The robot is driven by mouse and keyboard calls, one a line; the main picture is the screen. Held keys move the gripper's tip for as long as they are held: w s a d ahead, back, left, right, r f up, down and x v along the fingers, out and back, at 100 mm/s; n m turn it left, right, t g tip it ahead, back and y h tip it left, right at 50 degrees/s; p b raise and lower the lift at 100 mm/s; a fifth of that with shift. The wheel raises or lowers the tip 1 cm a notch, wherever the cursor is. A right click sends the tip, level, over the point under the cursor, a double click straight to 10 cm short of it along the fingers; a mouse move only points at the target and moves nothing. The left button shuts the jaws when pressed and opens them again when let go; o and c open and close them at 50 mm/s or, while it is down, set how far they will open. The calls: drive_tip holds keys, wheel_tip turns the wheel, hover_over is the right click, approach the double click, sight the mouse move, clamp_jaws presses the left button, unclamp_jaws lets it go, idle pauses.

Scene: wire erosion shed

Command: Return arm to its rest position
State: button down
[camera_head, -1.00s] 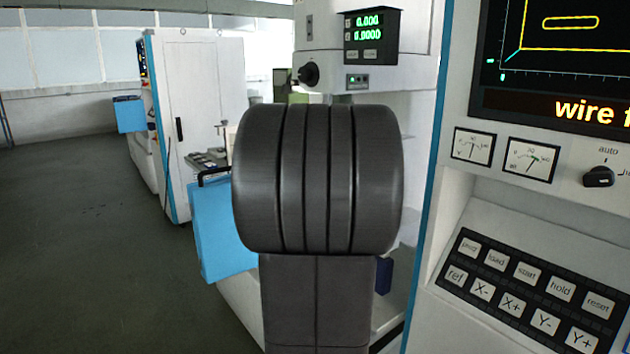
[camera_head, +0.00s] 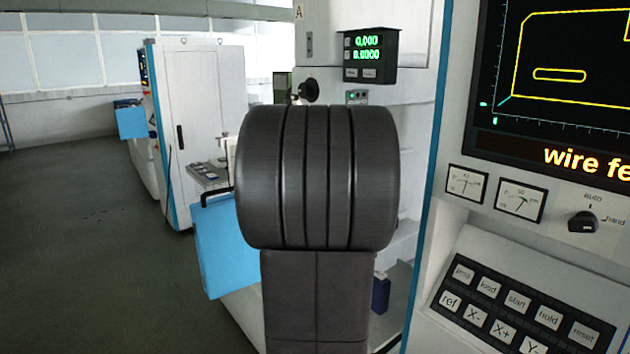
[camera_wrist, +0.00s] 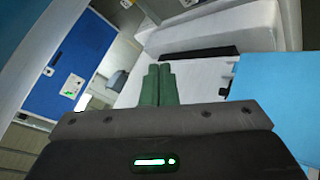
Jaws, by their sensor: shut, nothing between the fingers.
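My gripper (camera_wrist: 158,86) shows in the wrist view with its two green fingers side by side and touching, with nothing held between them. In the head view my dark arm stands upright in the middle and hides part of the machine behind it; the gripper itself is hidden there. In the wrist view the fingers point towards white machine surfaces, apart from the light-blue panel (camera_wrist: 275,90) at the right.
At the right of the head view is a control console with a keypad (camera_head: 515,310), dials, a knob (camera_head: 583,222) and a screen (camera_head: 560,75). A blue panel (camera_head: 226,245) stands left of my arm. A white cabinet (camera_head: 205,120) stands further back. The floor (camera_head: 80,240) at left is clear.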

drive_tip(key=shift+w+a+f+t+y+b, duration=1.05)
drive_tip(key=shift+w+a+t+y, duration=0.6)
drive_tip(key=shift+a, duration=1.65)
drive_tip(key=shift+w+a+f+t+y+b, duration=0.7)
drive_tip(key=shift+w+a+f+t+y, duration=0.95)
drive_tip(key=shift+a, duration=1.65)
drive_tip(key=s+d+f+m+g+h+b, duration=0.2)
drive_tip(key=s+d+f+m+h, duration=0.15)
drive_tip(key=s+m+h, duration=0.35)
drive_tip(key=s+d+f+m+g+h+b, duration=0.1)
drive_tip(key=s+d+f+m+h+b, duration=0.35)
drive_tip(key=h, duration=0.45)
drive_tip(key=w+d+r+p, duration=0.4)
drive_tip(key=w+d+r, duration=0.2)
drive_tip(key=d+r, duration=0.2)
drive_tip(key=shift+w+d, duration=0.2)
drive_tip(key=shift+d, duration=0.25)
drive_tip(key=shift+s+a+r, duration=0.1)
drive_tip(key=shift+a, duration=0.05)
